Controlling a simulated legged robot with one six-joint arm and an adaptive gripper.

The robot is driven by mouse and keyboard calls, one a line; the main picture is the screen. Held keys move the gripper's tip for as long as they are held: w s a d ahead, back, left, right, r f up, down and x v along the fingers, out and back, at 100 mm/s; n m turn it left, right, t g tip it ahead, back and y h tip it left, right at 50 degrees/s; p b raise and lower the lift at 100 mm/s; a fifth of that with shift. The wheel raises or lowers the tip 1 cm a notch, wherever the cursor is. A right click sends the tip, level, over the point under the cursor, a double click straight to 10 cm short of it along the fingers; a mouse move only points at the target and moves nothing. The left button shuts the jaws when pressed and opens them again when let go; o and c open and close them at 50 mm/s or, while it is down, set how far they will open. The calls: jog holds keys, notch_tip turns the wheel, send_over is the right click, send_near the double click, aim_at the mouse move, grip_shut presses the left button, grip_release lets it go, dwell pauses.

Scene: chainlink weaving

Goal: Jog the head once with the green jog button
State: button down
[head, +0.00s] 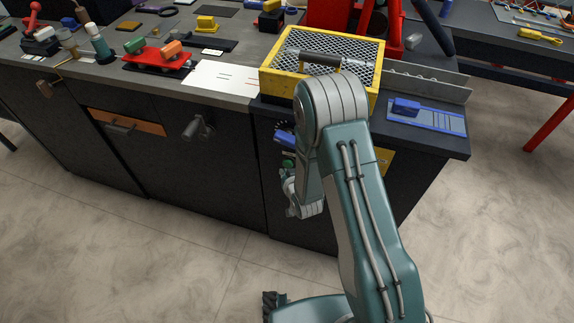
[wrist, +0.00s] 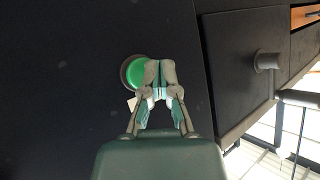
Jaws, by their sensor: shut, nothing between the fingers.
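The green jog button (wrist: 134,72) shows in the wrist view as a bright green disc in a dark ring on the dark cabinet front. My gripper (wrist: 160,66) is shut and empty, its fingertips together. In the picture the fingertips overlap the right edge of the button's ring; I cannot tell whether they touch it. In the head view a small green spot that looks like the button (head: 288,163) shows on the cabinet front below the yellow machine, left of my arm. My arm hides much of that panel, and my gripper's tips are hard to make out there.
The yellow machine with a mesh guard (head: 283,85) stands on the bench above the panel. A drawer handle (head: 197,128) juts from the cabinet to the left; a knob (wrist: 266,61) shows in the wrist view. Open floor (head: 150,260) lies in front of the cabinets.

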jog(key=shift+w+d, duration=0.1)
jog(key=shift+w, duration=0.05)
jog(key=shift+w+d+r, duration=0.1)
jog(key=shift+w, duration=0.15)
jog(key=shift+w+d, duration=0.15)
jog(key=shift+w, duration=0.25)
dwell(0.8)
dwell(0.3)
jog(key=shift+s+a, duration=0.3)
jog(key=shift+s, duration=0.55)
jog(key=s, duration=0.1)
jog(key=s+a, duration=0.1)
jog(key=s, duration=0.2)
jog(key=shift+s+a, duration=0.35)
jog(key=shift+s, duration=0.1)
